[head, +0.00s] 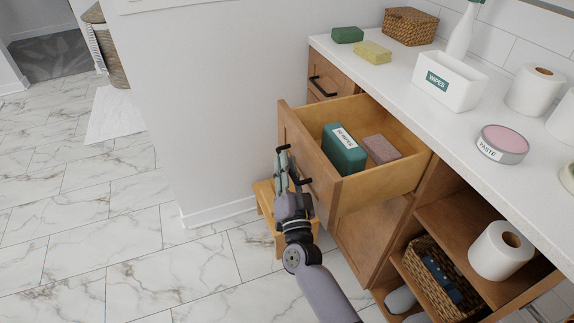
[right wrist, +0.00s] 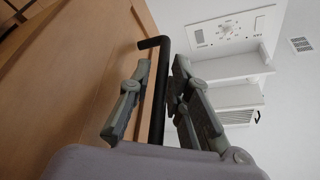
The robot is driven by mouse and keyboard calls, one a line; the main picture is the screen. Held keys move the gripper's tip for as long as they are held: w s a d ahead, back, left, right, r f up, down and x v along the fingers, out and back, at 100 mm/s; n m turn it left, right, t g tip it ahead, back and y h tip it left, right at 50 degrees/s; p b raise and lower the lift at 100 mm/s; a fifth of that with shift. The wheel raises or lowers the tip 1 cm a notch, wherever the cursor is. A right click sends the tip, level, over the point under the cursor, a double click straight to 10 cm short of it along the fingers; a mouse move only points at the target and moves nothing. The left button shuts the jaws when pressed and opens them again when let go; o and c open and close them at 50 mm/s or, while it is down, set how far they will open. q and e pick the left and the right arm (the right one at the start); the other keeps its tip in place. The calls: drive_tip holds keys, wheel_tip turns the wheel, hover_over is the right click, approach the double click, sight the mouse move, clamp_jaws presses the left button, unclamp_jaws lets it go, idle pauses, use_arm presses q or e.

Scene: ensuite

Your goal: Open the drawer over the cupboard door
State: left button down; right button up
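The wooden drawer (head: 310,160) over the cupboard door (head: 372,235) stands pulled well out from the counter. In it lie a teal wipes pack (head: 344,152) and a mauve block (head: 381,149). My right gripper (head: 284,165) is at the drawer's black bar handle (head: 305,180). In the right wrist view the handle (right wrist: 158,95) runs between the two fingers (right wrist: 162,85), with a gap showing beside the left finger, so the gripper looks open around it. The cupboard door is below the drawer, partly hidden. My left gripper is not in view.
A small wooden stool (head: 264,200) stands behind my right gripper. The white countertop (head: 400,85) carries a wipes box (head: 450,82), a paste tin (head: 502,144) and paper rolls. Open shelves (head: 455,215) are at right. The marble floor (head: 110,235) at left is clear.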

drive_tip(key=v, duration=1.2)
idle(0.3)
